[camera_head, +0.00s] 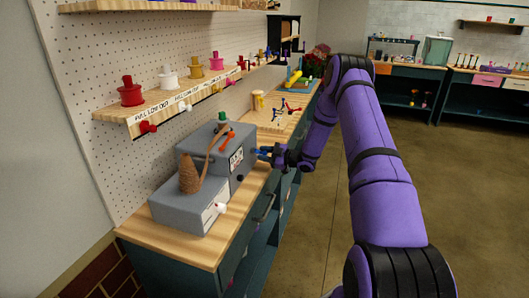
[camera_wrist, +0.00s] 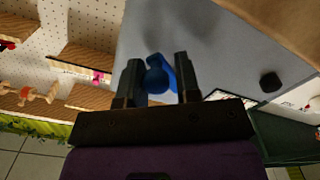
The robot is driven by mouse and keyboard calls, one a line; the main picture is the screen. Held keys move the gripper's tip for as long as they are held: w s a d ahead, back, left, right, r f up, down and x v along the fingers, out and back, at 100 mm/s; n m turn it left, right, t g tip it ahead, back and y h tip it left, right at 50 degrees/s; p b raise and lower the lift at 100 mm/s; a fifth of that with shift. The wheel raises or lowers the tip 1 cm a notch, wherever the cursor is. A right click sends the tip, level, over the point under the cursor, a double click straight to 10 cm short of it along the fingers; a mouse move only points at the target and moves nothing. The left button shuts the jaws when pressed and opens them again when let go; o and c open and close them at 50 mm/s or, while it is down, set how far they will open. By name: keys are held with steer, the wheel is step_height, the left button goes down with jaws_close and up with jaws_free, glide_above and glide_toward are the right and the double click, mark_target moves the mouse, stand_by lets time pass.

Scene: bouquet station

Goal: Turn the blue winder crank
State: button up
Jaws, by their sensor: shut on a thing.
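The blue winder crank (camera_wrist: 158,75) shows in the wrist view between my two dark fingers, against the face of a grey box. My gripper (camera_wrist: 158,82) is shut on it. In the head view my gripper (camera_head: 268,153) is at the right side of the grey winder box (camera_head: 232,160), and only a little blue of the crank (camera_head: 263,149) shows there. The rest of the crank is hidden by my fingers. A brown cone of twine (camera_head: 189,176) stands on the lower grey box (camera_head: 185,212), with a strand rising toward the taller box.
A red-orange lever (camera_head: 228,142) and a green knob (camera_head: 222,118) are on the taller box. A white knob (camera_head: 221,208) sticks out of the lower box. A shelf (camera_head: 165,105) with coloured spools hangs above. The floor (camera_head: 300,240) right of the bench is clear.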

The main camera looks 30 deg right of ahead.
steer(key=m, duration=0.3)
steer(key=shift+s+a+f+m, duration=0.25)
steer(key=shift+a+f+m, duration=0.05)
steer(key=shift+a+m, duration=0.1)
steer(key=m, duration=0.3)
steer(key=shift+s+a+f+m, duration=0.3)
steer(key=shift+s+a, duration=0.05)
steer(key=shift+a, duration=0.05)
steer(key=m, duration=0.1)
steer(key=a+m, duration=0.1)
steer(key=m, duration=0.1)
steer(key=shift+s+m, duration=0.3)
steer(key=shift+s, duration=0.1)
steer(key=shift+s+a+r+m, duration=0.1)
steer(key=shift+s+a+m, duration=0.1)
steer(key=shift+m, duration=0.5)
steer(key=shift+s+a+f+m, duration=0.15)
steer(key=shift+a+m, duration=0.1)
steer(key=shift+m, duration=0.45)
steer(key=shift+s+a+r+m, duration=0.15)
steer(key=shift+a+m, duration=0.05)
steer(key=shift+m, duration=0.5)
steer(key=o, duration=0.8)
steer(key=shift+s, duration=0.1)
